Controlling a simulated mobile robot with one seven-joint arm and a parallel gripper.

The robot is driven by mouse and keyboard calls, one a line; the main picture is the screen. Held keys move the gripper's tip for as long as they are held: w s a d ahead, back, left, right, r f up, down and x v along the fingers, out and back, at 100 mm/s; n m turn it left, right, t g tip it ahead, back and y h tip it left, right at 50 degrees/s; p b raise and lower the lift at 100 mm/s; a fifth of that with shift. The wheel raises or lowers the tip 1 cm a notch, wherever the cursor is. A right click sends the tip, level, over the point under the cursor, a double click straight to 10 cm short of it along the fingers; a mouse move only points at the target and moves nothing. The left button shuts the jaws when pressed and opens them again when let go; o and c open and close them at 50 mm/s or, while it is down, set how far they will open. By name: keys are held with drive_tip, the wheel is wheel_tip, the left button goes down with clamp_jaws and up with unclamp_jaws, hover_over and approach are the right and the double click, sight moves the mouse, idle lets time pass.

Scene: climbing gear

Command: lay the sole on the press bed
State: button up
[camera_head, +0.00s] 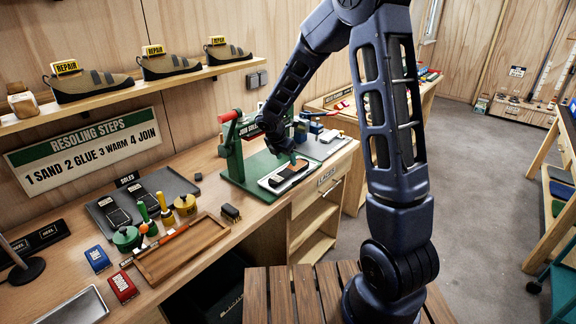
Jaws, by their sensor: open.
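The press (233,151), with a green frame and a red handle, stands on the workbench. Its light, flat bed (306,177) lies at the bench's front edge. A dark sole-shaped piece with a brownish edge (287,177) lies on this bed, slanting across it. It looks like the sole. My gripper (291,159) is open, just above and behind the far part of this piece. The fingers are small and dark here, so I cannot tell if they touch it. Other dark soles (119,217) lie in the grey tray (181,183) marked SOLES, to the left.
Green and yellow pots (185,205), a wooden tray (160,263) and a small dark block (230,213) stand left of the press. Shoes (170,66) sit on the shelf above. A slatted wooden surface (283,296) is below my arm.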

drive_tip(key=v, duration=0.6)
drive_tip(key=s+d+r+m, duration=1.2)
drive_tip(key=d+r+m, duration=0.1)
drive_tip(key=d, duration=0.2)
drive_tip(key=s+d+r+m+y, duration=0.1)
drive_tip(key=s+d+m, duration=0.2)
drive_tip(key=s+m, duration=0.4)
drive_tip(key=s+d+r+m+t+y, duration=0.1)
drive_tip(key=s+d+r+m+y, duration=0.1)
drive_tip(key=s+d+m, duration=0.2)
drive_tip(key=s+m, duration=0.3)
drive_tip(key=s, duration=0.2)
drive_tip(key=shift+s+r, duration=0.3)
drive_tip(key=shift+s, duration=0.05)
